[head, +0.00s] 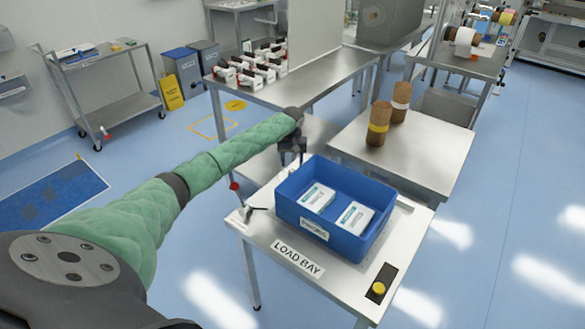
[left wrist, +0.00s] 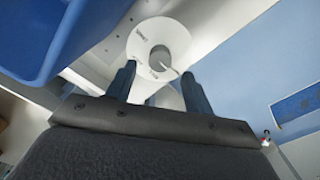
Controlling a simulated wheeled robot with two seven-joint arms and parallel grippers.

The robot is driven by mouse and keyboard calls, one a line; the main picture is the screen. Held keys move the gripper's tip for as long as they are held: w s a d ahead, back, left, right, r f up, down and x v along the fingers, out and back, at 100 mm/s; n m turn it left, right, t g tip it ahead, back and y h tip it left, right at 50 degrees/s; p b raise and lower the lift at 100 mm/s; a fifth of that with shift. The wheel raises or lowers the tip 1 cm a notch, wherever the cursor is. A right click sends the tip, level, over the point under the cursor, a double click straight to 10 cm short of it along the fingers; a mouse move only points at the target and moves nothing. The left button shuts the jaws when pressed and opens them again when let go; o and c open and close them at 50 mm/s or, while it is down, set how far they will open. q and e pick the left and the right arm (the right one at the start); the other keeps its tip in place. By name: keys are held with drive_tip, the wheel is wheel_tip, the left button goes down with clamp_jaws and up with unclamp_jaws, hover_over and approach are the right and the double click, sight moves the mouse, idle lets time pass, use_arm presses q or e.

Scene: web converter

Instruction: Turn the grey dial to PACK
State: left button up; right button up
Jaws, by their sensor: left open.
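The grey dial (left wrist: 160,58) shows in the left wrist view as a round grey knob in the middle of a white disc (left wrist: 175,35). A thin light pointer mark runs from the knob toward the lower right. Small dark labels sit on the disc at upper left and below the knob, too small to read, so I cannot tell which is PACK. My left gripper (left wrist: 158,88) is open, its two fingers apart on either side of the dial's line of sight, with nothing between them. In the head view my left gripper (head: 291,150) hangs behind the blue bin; I cannot make out the dial there.
The blue bin (head: 312,230) with two white boxes (head: 354,217) stands on the LOAD BAY table (head: 268,262), close to my left gripper. A black lever (head: 257,209) and a yellow button (head: 378,289) are on this table. Brown rolls (head: 378,125) stand on the table behind.

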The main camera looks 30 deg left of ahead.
sight(292, 171)
use_arm(q)
drive_tip(key=shift+f+p, duration=0.45)
drive_tip(key=shift+f, duration=1.75)
use_arm(e)
drive_tip(key=shift+s+d+f, duration=0.2)
drive_tip(key=shift+d+f, duration=0.05)
drive_tip(key=shift+f, duration=0.5)
drive_tip(key=shift+s+d+f, duration=0.2)
drive_tip(key=shift+f, duration=0.5)
use_arm(q)
drive_tip(key=c, duration=1)
